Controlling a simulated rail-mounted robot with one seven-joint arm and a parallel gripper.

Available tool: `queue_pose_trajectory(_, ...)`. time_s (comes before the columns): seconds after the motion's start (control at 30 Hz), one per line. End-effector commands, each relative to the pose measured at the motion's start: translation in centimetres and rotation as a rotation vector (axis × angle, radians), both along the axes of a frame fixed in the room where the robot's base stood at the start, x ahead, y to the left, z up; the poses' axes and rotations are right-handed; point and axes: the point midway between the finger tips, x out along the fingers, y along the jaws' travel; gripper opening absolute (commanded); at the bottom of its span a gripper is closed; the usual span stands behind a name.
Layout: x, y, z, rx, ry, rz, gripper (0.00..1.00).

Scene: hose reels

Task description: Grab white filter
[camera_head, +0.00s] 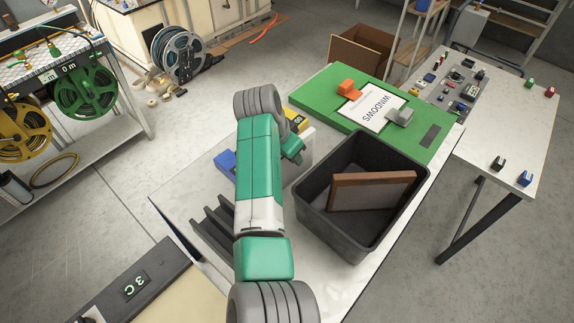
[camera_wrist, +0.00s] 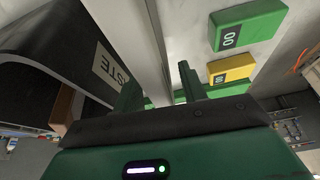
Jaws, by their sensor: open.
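A thin white slab, which looks like the white filter (camera_wrist: 150,45), stands on edge in the wrist view. Its near end lies between the two green fingers of my gripper (camera_wrist: 158,82). The fingers are open, one on each side of it, and I cannot tell whether either touches it. In the head view a pale part of the filter (camera_head: 304,146) shows between my arm and the dark bin. My arm hides the rest of it and most of my gripper there.
The dark waste bin (camera_head: 306,205) stands close on the right, with a brown-framed panel (camera_head: 372,190) inside. A yellow box (camera_wrist: 231,68) and a green box (camera_wrist: 250,24) lie beside the filter. A blue box (camera_head: 225,161) and a dark slotted rack (camera_head: 212,228) are left of my arm.

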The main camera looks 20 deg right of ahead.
Motion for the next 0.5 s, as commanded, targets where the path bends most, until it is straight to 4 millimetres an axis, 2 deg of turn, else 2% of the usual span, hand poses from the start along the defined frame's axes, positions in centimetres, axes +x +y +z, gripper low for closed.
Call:
queue_pose_trajectory(0.37,-0.01,-0.01,-0.20,0.000,0.000,0.000,0.40)
queue_pose_trajectory(0.5,-0.01,-0.01,-0.19,0.000,0.000,0.000,0.12)
